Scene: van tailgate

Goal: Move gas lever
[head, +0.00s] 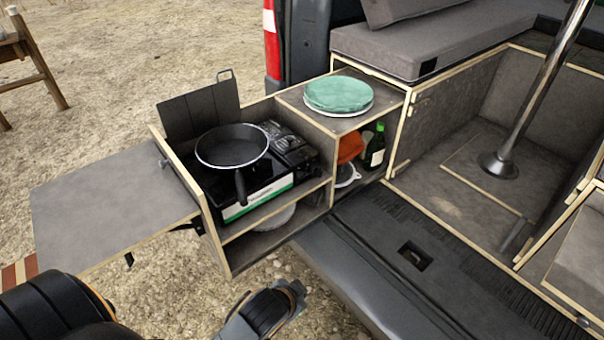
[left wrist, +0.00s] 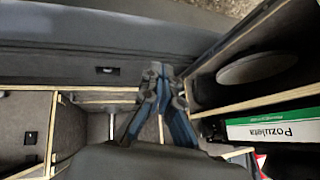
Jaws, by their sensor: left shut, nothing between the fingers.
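The camping stove (head: 262,196) sits in the upper bay of the tailgate kitchen box, its front panel white and green. In the left wrist view the stove's lettered front (left wrist: 270,130) shows at the right, apart from the fingers. I cannot make out the gas lever in either view; the pan covers part of the stove. My left gripper (head: 290,293) is low in front of the box, over the gravel near the bumper. In the left wrist view its fingers (left wrist: 163,75) are together and empty. My right gripper is not in view.
A black pan (head: 232,147) rests on the stove, its handle toward the front. A side table leaf (head: 105,215) extends left. Plates with a green cloth (head: 338,94) lie on the box top. A bottle (head: 375,147) stands in the right bay. The bumper (head: 420,270) lies in front.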

